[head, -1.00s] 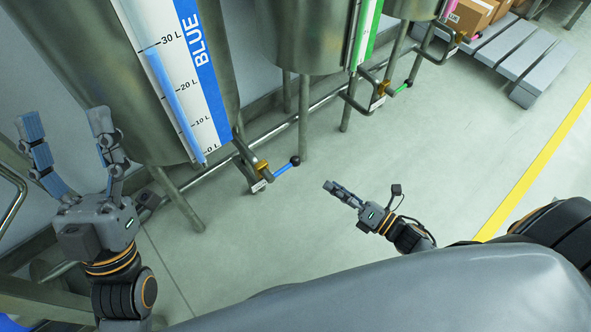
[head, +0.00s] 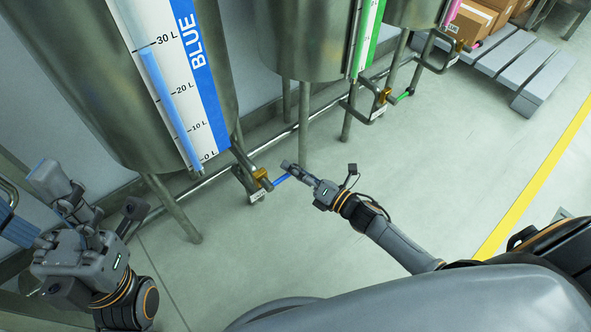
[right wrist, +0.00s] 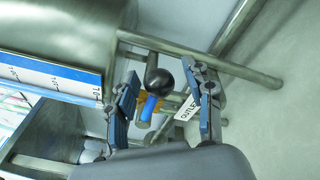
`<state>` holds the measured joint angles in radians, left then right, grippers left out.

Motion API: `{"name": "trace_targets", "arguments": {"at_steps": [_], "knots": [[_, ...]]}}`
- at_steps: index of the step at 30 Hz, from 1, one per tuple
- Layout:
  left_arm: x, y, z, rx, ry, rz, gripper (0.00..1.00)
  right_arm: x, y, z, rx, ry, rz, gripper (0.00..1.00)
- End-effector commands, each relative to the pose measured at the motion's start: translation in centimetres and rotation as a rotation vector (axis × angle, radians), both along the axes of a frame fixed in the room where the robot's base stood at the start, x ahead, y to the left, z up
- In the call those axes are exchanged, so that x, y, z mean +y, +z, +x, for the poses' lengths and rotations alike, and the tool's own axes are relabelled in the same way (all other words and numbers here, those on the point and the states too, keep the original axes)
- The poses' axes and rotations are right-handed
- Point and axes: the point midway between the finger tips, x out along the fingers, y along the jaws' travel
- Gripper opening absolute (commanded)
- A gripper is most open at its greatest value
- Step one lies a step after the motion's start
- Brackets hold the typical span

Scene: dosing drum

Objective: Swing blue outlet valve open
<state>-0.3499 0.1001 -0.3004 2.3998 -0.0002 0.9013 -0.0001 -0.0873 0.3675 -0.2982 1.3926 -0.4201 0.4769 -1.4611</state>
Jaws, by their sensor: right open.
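The blue outlet valve has a short blue lever (head: 281,179) on the pipe below the tank marked BLUE. In the right wrist view the blue lever (right wrist: 150,106) ends in a black ball knob (right wrist: 159,81). My right gripper (head: 286,168) is at the lever's end, covering the knob in the head view. In the right wrist view my right gripper (right wrist: 168,92) is open, with one finger on each side of the knob and lever; no clear contact shows. My left gripper (head: 28,198) is open and empty at the left, away from the valve.
The blue tank (head: 95,90) stands on metal legs beside the valve. A tank with a green-levered valve (head: 403,97) stands farther right. A grey pallet (head: 515,62) with boxes is at the upper right. The floor right of the valve is clear.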

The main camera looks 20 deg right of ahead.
Motion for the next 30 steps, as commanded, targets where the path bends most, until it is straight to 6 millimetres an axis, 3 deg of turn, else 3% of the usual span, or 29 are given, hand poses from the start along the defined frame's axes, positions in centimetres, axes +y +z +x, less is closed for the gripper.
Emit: {"name": "trace_targets", "arguments": {"at_steps": [5,13,30], "knots": [[0.0,0.0,0.0,0.001,0.000,0.000,0.65,0.0,0.0,0.0,0.001,0.000,0.001,0.52],[0.0,0.0,0.0,0.002,-0.001,0.000,0.65,0.0,0.0,0.0,0.001,0.000,0.001,0.01],[0.0,1.1,0.0,0.003,0.000,0.001,0.65,0.0,1.1,0.0,-0.032,-0.002,-0.090,0.00]]}}
